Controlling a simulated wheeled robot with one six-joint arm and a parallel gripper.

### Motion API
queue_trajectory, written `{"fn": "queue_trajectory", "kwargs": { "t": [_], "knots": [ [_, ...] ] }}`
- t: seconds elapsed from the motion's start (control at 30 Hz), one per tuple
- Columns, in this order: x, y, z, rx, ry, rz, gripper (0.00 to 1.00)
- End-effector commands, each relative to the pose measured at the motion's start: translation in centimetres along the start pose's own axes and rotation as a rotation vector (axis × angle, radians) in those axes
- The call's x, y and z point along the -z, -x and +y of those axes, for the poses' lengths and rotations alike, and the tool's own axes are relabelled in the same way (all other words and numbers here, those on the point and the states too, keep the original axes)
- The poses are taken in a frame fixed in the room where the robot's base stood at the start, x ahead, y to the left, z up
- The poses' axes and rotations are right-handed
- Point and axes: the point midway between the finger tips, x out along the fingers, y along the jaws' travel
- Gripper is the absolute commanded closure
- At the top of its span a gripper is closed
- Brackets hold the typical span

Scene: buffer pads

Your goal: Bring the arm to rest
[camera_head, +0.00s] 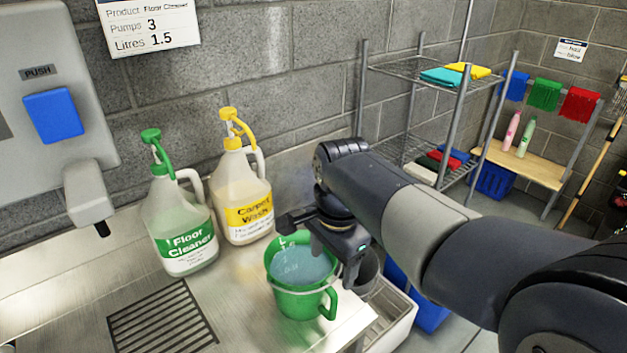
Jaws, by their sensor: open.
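My arm reaches in from the right, and my gripper (322,237) is at its end, pointing down over the counter. The jaws are open, with one dark finger towards the left and the other side near the jug's right rim. The gripper covers part of the jug's back rim. I cannot tell whether it touches the jug.
A green-pump Floor Cleaner bottle (180,228) and a yellow-pump Carpet Wash bottle (243,195) stand left of my gripper. A wall dispenser (50,90) is at the far left. A wire shelf (415,68) stands behind my arm. The counter's drain grate (162,320) is clear.

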Motion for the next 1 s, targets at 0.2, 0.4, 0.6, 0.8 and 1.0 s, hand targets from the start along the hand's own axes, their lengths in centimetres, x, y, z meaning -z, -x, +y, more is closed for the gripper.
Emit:
{"fn": "queue_trajectory", "kwargs": {
  "t": [0.2,0.4,0.6,0.8,1.0],
  "knots": [
    [-0.1,-3.9,0.1,-0.007,0.0,-0.002,0.31],
    [-0.1,-7.9,0.1,-0.007,0.0,-0.002,0.31],
    [-0.1,-11.6,0.1,-0.004,0.0,-0.001,0.31],
    [0.0,-9.5,-0.1,0.002,0.0,0.001,0.31],
    [0.0,-8.9,-0.1,0.001,0.0,0.0,0.31]
  ]
}}
